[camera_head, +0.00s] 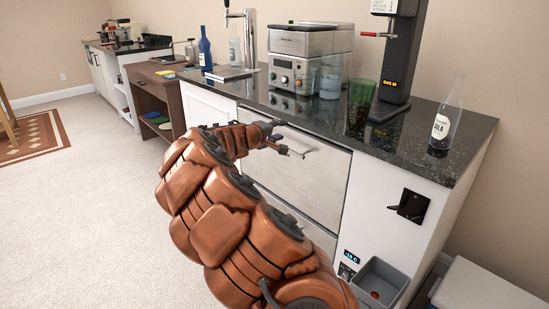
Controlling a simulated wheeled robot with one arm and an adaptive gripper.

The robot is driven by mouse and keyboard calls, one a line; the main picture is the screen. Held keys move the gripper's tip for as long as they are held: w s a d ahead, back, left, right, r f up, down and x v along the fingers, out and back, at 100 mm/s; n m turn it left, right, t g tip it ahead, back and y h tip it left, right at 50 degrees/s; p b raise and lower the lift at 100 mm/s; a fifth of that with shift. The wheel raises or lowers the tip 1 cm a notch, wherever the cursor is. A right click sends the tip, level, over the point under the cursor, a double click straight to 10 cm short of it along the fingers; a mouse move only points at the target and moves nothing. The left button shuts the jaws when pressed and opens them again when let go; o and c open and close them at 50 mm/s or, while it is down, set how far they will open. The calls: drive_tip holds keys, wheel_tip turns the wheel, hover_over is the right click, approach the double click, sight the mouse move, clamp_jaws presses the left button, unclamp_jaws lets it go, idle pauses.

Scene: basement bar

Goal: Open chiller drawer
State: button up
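The chiller has a brushed-steel upper drawer (318,180) set under the dark counter, and it looks closed. A pale bar handle (308,152) runs along the top of its front. A second steel front (322,238) sits below it, partly hidden by my arm. My gripper (281,138) is in front of the upper drawer, at the left end of the handle. Its two dark fingers are spread apart, one higher and one lower. I cannot tell whether they touch the handle.
The black stone counter (300,109) carries a coffee machine (297,72), a green glass (361,95), a black dispenser (397,65) and a cola bottle (444,116). A bottle opener (410,205) and grey bin (380,282) are at right. Open carpet (75,215) lies left.

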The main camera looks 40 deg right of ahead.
drive_tip(key=w+d+f+n+t+b, duration=0.1)
drive_tip(key=w+f+n+t+b, duration=0.15)
drive_tip(key=w+f, duration=0.6)
drive_tip(key=shift+n+y, duration=0.25)
drive_tip(key=shift+y, duration=0.15)
drive_tip(key=shift+s+f+x, duration=0.2)
drive_tip(key=shift+x, duration=1.05)
drive_tip(key=shift+s+f+x, duration=0.15)
drive_tip(key=shift+x, duration=1.05)
drive_tip(key=shift+s+f+x, duration=0.2)
drive_tip(key=shift+x, duration=1.05)
drive_tip(key=shift+d, duration=0.1)
clamp_jaws()
